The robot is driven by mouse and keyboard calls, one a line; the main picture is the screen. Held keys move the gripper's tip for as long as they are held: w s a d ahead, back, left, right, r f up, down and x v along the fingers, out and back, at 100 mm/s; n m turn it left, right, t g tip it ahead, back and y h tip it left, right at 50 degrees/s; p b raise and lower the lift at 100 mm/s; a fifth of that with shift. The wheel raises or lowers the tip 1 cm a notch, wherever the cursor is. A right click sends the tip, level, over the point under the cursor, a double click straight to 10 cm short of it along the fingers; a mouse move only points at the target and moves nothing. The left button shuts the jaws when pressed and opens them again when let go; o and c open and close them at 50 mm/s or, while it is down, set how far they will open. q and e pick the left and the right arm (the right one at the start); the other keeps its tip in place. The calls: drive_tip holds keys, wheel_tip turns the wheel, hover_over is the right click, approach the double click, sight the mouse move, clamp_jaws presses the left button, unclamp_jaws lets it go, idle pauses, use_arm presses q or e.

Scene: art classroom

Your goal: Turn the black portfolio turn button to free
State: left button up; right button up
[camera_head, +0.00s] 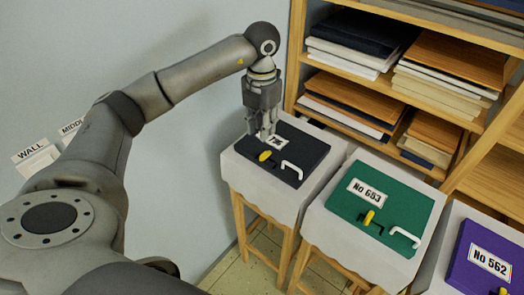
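The black portfolio (310,150) lies flat on a cloth-covered stool by the wall. Its yellow turn button (266,156) sits near the front left part of the cover, with a white handle (292,168) to its right. My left gripper (262,134) points down over the back left part of the black portfolio, just behind the yellow button in the picture. It partly covers the white label (276,141). I cannot tell whether its fingers touch the cover or how far apart they are. My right gripper is out of view.
A wooden shelf (440,115) with stacked boards stands behind. The wall (190,130) is close on the left, with labels reading WALL and MIDD.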

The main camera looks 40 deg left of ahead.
sight(265, 154)
use_arm(q)
wheel_tip(265, 154, down, 9)
drive_tip(key=p, duration=0.3)
drive_tip(key=shift+r, duration=0.15)
drive_tip(key=shift+f, duration=0.7)
clamp_jaws()
